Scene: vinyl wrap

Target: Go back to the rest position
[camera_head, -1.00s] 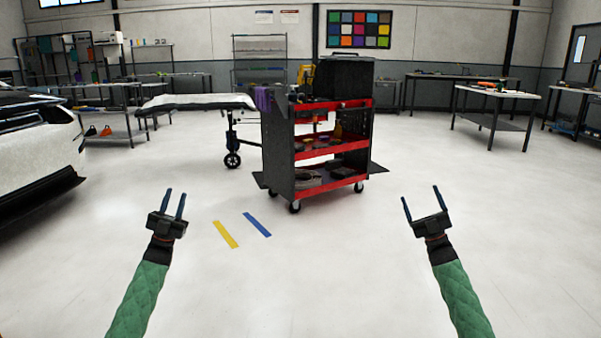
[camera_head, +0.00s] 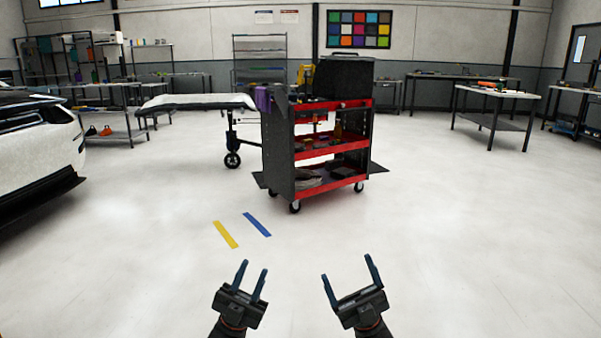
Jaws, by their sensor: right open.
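My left gripper (camera_head: 251,280) is low in the head view, left of the middle, pointing up and forward. Its two fingers stand apart with nothing between them. My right gripper (camera_head: 347,281) is beside it, right of the middle. Its fingers are also spread wide and empty. The two grippers are close together but apart, with bare floor showing between them. Most of both arms is hidden below the picture's lower edge.
A red and black tool cart (camera_head: 330,148) on wheels stands ahead. A white car (camera_head: 40,150) is at the left. A yellow strip (camera_head: 226,235) and a blue strip (camera_head: 257,224) lie on the floor. Open floor lies at the right.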

